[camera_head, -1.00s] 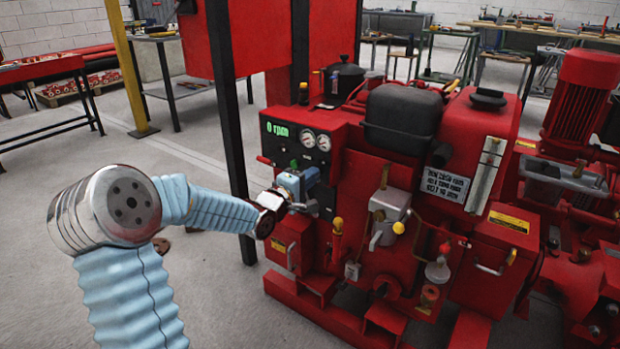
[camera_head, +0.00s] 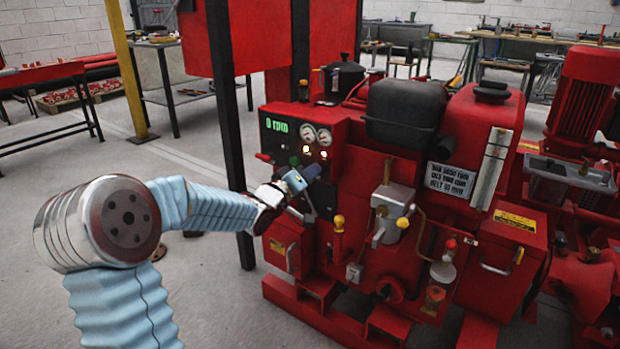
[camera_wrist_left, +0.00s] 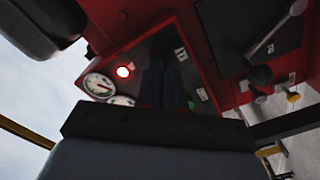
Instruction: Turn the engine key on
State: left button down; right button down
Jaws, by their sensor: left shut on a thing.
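The engine's control panel (camera_head: 285,130) is on the left end of the red pump engine (camera_head: 380,170). It has a green "0 rpm" display (camera_head: 276,125) and two round gauges (camera_head: 316,135). My left gripper (camera_head: 312,172) is at the panel below the gauges, tilted and shut on the engine key. The key itself is hidden by the fingers. Small lights (camera_head: 306,149) glow under the gauges in the head view. My right gripper is out of view.
A dark post (camera_head: 225,110) stands just behind my left forearm. Yellow-knobbed levers (camera_head: 338,220) and a grey box (camera_head: 390,208) protrude from the engine's front. Open floor (camera_head: 215,290) lies left of the engine. Workbenches stand farther back.

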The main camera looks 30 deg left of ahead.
pick_arm(q)
jog(key=shift+r+m, duration=0.15)
jog(key=shift+m, duration=0.35)
jog(key=c, duration=1.3)
grip_release()
jog(key=shift+w, duration=0.1)
jog(key=shift+o, duration=0.2)
jog(key=s+a+p, duration=0.1)
jog(key=s, duration=1.2)
jog(key=shift+s, duration=0.4)
jog(key=shift+f, duration=0.2)
